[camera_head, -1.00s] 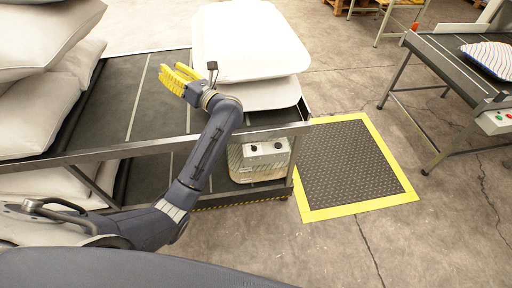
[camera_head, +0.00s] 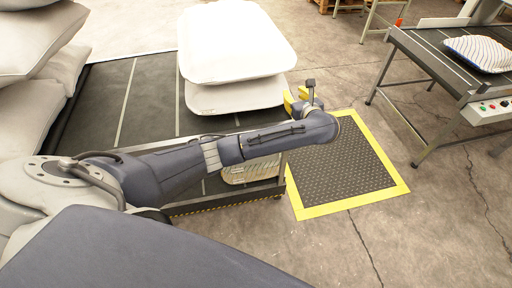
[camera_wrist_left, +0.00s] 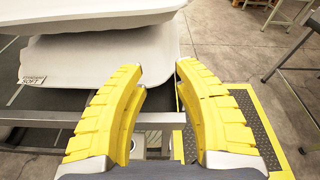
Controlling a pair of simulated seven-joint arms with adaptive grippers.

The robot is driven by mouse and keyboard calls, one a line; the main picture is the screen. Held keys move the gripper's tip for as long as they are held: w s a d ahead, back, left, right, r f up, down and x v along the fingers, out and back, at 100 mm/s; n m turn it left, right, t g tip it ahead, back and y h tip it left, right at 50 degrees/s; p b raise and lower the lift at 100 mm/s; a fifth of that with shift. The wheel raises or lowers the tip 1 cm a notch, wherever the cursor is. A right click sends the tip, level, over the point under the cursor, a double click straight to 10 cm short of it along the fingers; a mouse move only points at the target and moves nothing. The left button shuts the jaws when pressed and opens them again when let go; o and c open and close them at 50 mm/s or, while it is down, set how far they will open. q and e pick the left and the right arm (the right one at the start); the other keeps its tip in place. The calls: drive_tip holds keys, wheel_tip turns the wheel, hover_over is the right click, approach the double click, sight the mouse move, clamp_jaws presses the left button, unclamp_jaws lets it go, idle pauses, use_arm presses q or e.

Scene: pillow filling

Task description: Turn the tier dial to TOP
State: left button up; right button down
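My left gripper (camera_head: 299,99) has yellow fingers and is just right of the two stacked white pillows, by the right end of the dark rack. The tier dial is not clearly visible now. The grey panel with two dark knobs that showed on the rack's front earlier is behind my left arm. A label reading SOFT (camera_wrist_left: 31,80) is on the lower pillow. My right gripper is not in view.
The upper pillow (camera_head: 235,40) lies on the lower pillow (camera_head: 237,97). More pillows (camera_head: 35,50) are piled at the left. A yellow-edged mat (camera_head: 345,165) lies on open floor. A conveyor table (camera_head: 430,55) with a striped pillow (camera_head: 483,53) stands at the right.

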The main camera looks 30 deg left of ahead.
use_arm(q)
drive_tip(key=s+a+f+n+g+h, duration=0.3)
drive_tip(key=s+f+g, duration=0.15)
drive_tip(key=s, duration=0.25)
drive_tip(key=s+a+f+n+g+h, duration=0.2)
drive_tip(key=s+a+f+n+g, duration=0.15)
drive_tip(key=s+g, duration=0.35)
drive_tip(key=shift+t+h, duration=0.3)
drive_tip(key=shift+t, duration=0.15)
drive_tip(key=x, duration=1.6)
drive_tip(key=shift+s+a+f, duration=0.2)
drive_tip(key=shift+s+f, duration=0.05)
drive_tip(key=shift+s, duration=0.1)
clamp_jaws()
